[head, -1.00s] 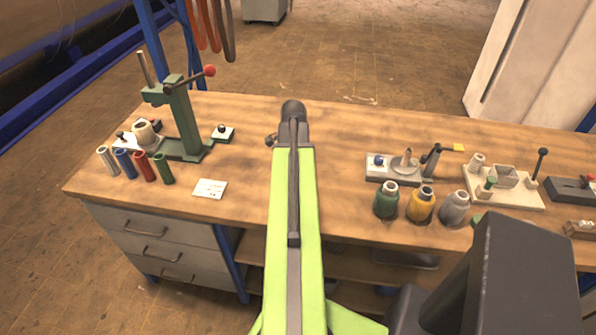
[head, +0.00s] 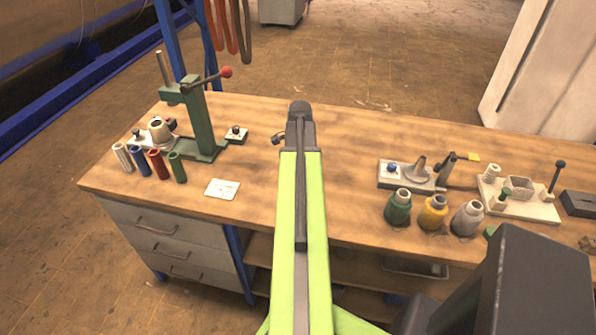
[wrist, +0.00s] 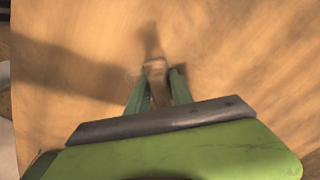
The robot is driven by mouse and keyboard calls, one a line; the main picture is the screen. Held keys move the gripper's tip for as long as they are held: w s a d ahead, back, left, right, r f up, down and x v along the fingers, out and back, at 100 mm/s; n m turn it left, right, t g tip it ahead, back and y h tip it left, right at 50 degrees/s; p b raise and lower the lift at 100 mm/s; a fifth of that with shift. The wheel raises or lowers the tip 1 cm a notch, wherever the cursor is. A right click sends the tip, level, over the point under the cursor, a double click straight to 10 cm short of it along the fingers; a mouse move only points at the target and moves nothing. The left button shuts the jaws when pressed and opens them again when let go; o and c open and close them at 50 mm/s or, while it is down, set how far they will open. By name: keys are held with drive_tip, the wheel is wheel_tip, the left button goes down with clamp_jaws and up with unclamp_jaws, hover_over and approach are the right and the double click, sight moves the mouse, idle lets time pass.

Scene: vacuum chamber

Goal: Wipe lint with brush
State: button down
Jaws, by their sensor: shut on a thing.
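My gripper (wrist: 158,74) shows in the wrist view with its two green fingers shut on a small tan-brown thing (wrist: 158,88), which may be the brush. The blur hides its full shape. It is over the wooden bench top, and a dark shadow lies just beyond the fingertips. I cannot tell whether the held thing touches the wood. In the head view my arm hides the gripper, and only a small brownish part (head: 279,138) sticks out left of the arm's end. I cannot make out any lint on the bench.
The wooden bench (head: 340,200) carries a green lever press (head: 200,125), several coloured cylinders (head: 153,164) and a white card (head: 222,189) on the left. Several bottles (head: 433,212) and small fixtures (head: 412,174) stand on the right. The wood around my arm is clear.

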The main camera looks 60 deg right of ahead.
drive_tip(key=shift+s+d+f, duration=0.1)
drive_tip(key=shift+s+d, duration=0.25)
drive_tip(key=shift+s, duration=0.75)
drive_tip(key=shift+s+d+r, duration=0.1)
drive_tip(key=shift+s+d, duration=0.2)
drive_tip(key=shift+s, duration=0.8)
drive_tip(key=shift+s+d+f, duration=0.1)
drive_tip(key=shift+s+d, duration=0.25)
drive_tip(key=shift+s, duration=0.75)
drive_tip(key=shift+w+d, duration=0.3)
drive_tip(key=shift+d, duration=0.55)
drive_tip(key=shift+w+a, duration=0.35)
drive_tip(key=shift+w, duration=0.55)
drive_tip(key=shift+w+a, duration=0.35)
drive_tip(key=shift+w, duration=0.5)
drive_tip(key=shift+w+a, duration=0.25)
drive_tip(key=shift+w, duration=0.65)
drive_tip(key=shift+w+a, duration=0.25)
drive_tip(key=shift+w, duration=0.65)
wheel_tip(320, 180, up, 6)
drive_tip(key=p, duration=0.6)
drive_tip(key=shift+s, duration=0.1)
